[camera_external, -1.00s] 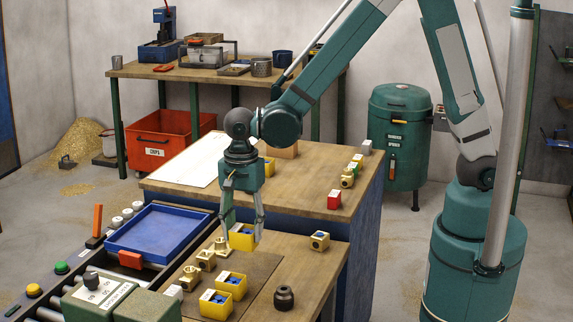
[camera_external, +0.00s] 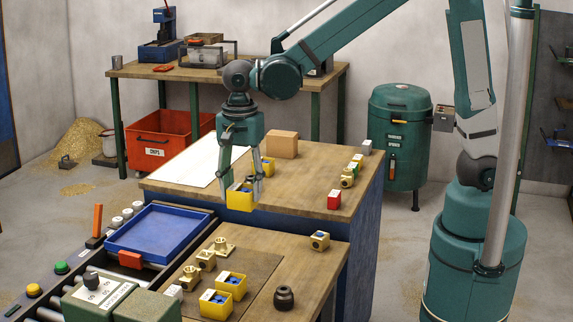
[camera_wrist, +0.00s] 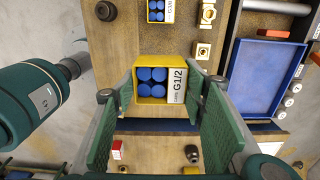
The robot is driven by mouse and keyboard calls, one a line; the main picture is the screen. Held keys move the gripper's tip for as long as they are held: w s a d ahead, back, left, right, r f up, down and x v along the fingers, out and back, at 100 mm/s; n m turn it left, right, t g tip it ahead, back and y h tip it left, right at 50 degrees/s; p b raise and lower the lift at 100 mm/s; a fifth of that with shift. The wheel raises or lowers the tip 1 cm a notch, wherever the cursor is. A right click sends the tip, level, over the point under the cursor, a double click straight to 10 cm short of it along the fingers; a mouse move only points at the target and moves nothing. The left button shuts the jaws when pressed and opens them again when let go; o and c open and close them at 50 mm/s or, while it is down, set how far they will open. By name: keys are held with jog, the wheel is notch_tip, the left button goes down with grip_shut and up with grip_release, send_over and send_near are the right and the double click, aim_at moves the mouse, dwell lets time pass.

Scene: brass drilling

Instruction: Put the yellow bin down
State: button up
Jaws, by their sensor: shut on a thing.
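A yellow bin (camera_external: 239,201) hangs between the two fingers of my gripper (camera_external: 240,196). In the wrist view the same bin (camera_wrist: 138,92) shows blue round pieces inside and a white label reading G1/2. My gripper is shut on it, with one finger on each side. In the external view the bin appears level, held up by the front edge of the raised wooden bench (camera_external: 300,190). The exact gap below it cannot be told.
Two more yellow bins (camera_external: 231,284) stand on the brown mat (camera_external: 258,266) with several brass fittings (camera_external: 222,246). A yellow bin (camera_external: 268,168) and a wooden block (camera_external: 283,144) are on the raised bench. A red box (camera_external: 334,199) is right. A blue tray (camera_external: 160,232) is left.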

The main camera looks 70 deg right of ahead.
jog(key=w+d+m+p, duration=0.1)
jog(key=w+d+m, duration=0.25)
jog(key=d, duration=1.05)
jog(key=w+d+r+m+p, duration=0.1)
jog(key=w+d+m, duration=0.25)
jog(key=d, duration=1.05)
jog(key=w+d+m+p, duration=0.1)
jog(key=w+d+m, duration=0.25)
jog(key=d, duration=1.05)
jog(key=s+d+m+p, duration=0.1)
jog(key=s+d+m, duration=0.25)
jog(key=d, duration=0.95)
jog(key=s+d+m+p, duration=0.15)
jog(key=s+d, duration=0.35)
jog(key=d, duration=0.7)
jog(key=s+d+m, duration=0.3)
jog(key=s+d, duration=0.2)
jog(key=d, duration=0.8)
jog(key=shift+n, duration=0.25)
jog(key=shift+w+f, duration=0.15)
jog(key=shift+f, duration=1.2)
jog(key=shift+w+f, duration=0.1)
jog(key=shift+f, duration=1.2)
jog(key=shift+f, duration=3.1)
